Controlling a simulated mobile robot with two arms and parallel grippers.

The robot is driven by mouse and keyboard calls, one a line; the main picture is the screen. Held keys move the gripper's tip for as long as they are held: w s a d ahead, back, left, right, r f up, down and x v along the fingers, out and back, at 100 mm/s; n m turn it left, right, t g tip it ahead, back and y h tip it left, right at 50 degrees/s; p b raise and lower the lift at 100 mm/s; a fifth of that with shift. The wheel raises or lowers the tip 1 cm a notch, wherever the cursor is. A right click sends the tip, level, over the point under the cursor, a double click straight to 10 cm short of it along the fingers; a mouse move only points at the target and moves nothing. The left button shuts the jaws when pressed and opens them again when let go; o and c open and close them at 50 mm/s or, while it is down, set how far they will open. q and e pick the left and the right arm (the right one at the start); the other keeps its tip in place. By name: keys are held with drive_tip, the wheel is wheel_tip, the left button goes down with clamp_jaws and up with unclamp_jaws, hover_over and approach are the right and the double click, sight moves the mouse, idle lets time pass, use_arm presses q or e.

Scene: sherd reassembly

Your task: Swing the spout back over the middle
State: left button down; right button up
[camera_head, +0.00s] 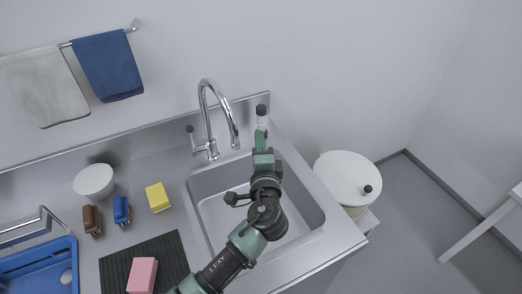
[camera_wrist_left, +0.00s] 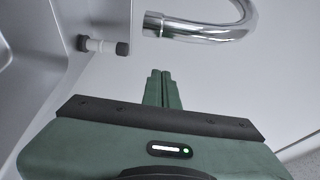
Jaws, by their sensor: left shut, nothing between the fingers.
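The chrome spout (camera_head: 204,92) rises from the back rim of the sink, arches to the right and ends with its tip above the back part of the basin (camera_head: 215,205). In the left wrist view the curved spout (camera_wrist_left: 205,30) shows at the top, its open end just above and left of my fingertips. My left gripper (camera_head: 261,134) is shut and empty, to the right of the spout's tip. Its green fingers (camera_wrist_left: 161,76) are pressed together, with a visible gap to the spout. My right gripper is not in view.
A small white cylinder with a black top (camera_head: 262,116) stands at the back rim, just beyond my left gripper. A yellow sponge (camera_head: 158,197), brushes and a white bowl (camera_head: 94,181) lie on the left counter. A white lidded bin (camera_head: 345,180) stands right of the sink.

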sight(234, 143)
use_arm(q)
drive_tip(key=a+p, duration=0.1)
drive_tip(key=a, duration=0.1)
drive_tip(key=s+a+p, duration=0.1)
drive_tip(key=shift+a, duration=0.35)
drive_tip(key=s+a, duration=0.2)
drive_tip(key=a, duration=0.1)
drive_tip(key=shift+a, duration=0.1)
drive_tip(key=shift+w, duration=0.1)
